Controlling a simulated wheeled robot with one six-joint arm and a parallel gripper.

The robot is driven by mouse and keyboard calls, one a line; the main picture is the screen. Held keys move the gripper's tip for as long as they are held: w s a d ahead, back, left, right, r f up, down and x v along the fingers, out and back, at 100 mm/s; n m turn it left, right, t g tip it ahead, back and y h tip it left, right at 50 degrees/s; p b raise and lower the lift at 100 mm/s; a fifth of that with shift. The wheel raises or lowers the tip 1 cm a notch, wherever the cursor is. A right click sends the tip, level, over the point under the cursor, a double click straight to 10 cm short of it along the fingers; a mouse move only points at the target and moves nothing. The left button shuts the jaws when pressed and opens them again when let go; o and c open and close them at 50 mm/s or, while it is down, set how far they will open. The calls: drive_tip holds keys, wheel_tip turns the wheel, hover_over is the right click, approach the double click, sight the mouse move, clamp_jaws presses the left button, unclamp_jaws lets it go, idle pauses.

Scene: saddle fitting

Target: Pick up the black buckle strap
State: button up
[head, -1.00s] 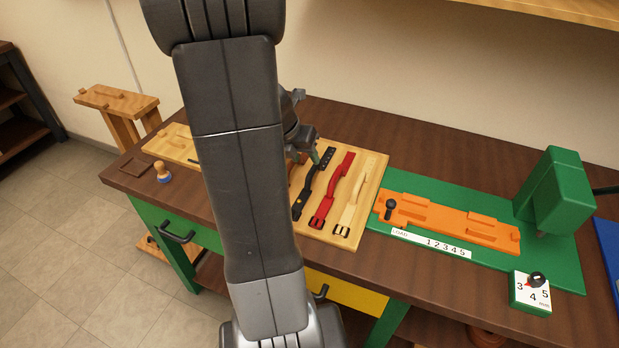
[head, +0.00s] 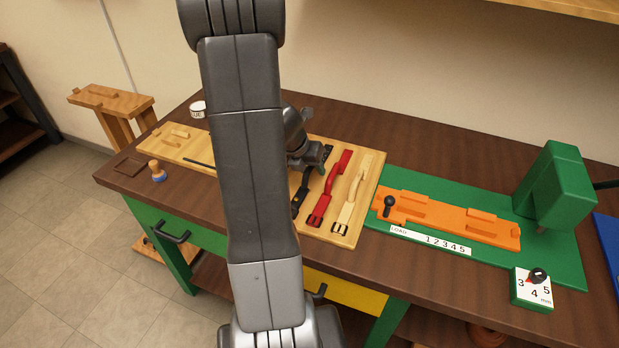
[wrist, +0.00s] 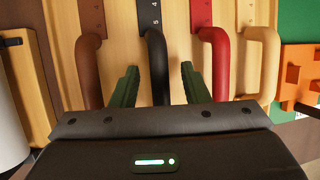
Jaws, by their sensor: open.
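The black buckle strap (head: 304,190) lies on a light wooden board (head: 343,236), partly hidden by my arm and gripper in the head view. In the wrist view the black strap (wrist: 156,62) has a raised curved handle and a numbered flat end. My gripper (wrist: 160,78) is open, its two green fingers on either side of the black strap's raised part, one left and one right. I cannot tell how far above the strap the fingertips are. In the head view my gripper (head: 312,160) is over the black strap.
A red strap (head: 329,188) and a cream strap (head: 352,195) lie to the right. A brown strap (wrist: 91,60) lies to the left in the wrist view. A green base with an orange fixture (head: 450,222) and a green press (head: 556,188) stand further right.

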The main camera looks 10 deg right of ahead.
clamp_jaws()
drive_tip(key=shift+r, duration=0.1)
